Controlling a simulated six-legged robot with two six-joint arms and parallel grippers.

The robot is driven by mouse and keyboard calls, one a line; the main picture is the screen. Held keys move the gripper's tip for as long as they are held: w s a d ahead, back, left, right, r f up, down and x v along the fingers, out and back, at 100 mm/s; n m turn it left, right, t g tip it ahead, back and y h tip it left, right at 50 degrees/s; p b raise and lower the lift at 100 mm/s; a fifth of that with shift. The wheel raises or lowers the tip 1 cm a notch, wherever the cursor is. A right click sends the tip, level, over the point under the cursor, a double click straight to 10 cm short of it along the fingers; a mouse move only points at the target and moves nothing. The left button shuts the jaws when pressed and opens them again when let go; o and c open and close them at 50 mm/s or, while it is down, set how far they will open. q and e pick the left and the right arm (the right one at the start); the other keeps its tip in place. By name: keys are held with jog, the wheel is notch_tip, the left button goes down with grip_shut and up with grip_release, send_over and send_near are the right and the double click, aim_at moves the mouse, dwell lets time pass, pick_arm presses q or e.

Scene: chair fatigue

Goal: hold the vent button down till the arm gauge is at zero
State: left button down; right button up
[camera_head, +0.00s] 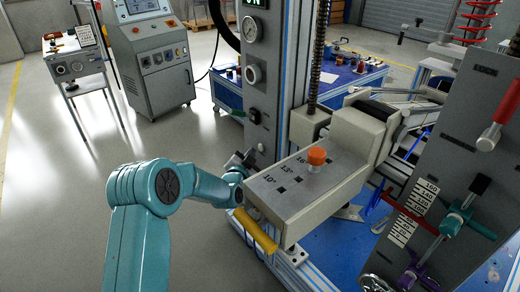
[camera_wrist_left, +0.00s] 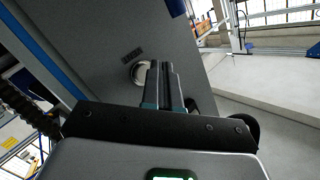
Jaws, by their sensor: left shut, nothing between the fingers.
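My left gripper (camera_head: 246,159) is shut and empty, its fingertips close to the front of the grey column (camera_head: 270,60). In the left wrist view the closed fingers (camera_wrist_left: 166,85) point at the column's panel. A round silver button (camera_wrist_left: 140,73) under a small dark label sits just left of the fingers, partly covered by them; it looks like the vent button, but the label is unreadable. I cannot tell whether the fingers touch it. A round dial gauge (camera_head: 251,30) is high on the column; its needle is too small to read. My right gripper is not in view.
A beige block with an orange knob (camera_head: 316,156) and a yellow handle (camera_head: 256,231) stands right of my gripper. A tall grey panel with levers (camera_head: 470,130) is at the right. A control cabinet (camera_head: 152,55) stands behind.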

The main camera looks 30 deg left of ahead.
pick_arm(q)
jog(key=s, duration=0.1)
jog(key=s+a+b, duration=0.1)
jog(key=s, duration=0.1)
jog(key=s+a+b, duration=0.1)
jog(key=shift+s, duration=0.3)
dwell(0.5)
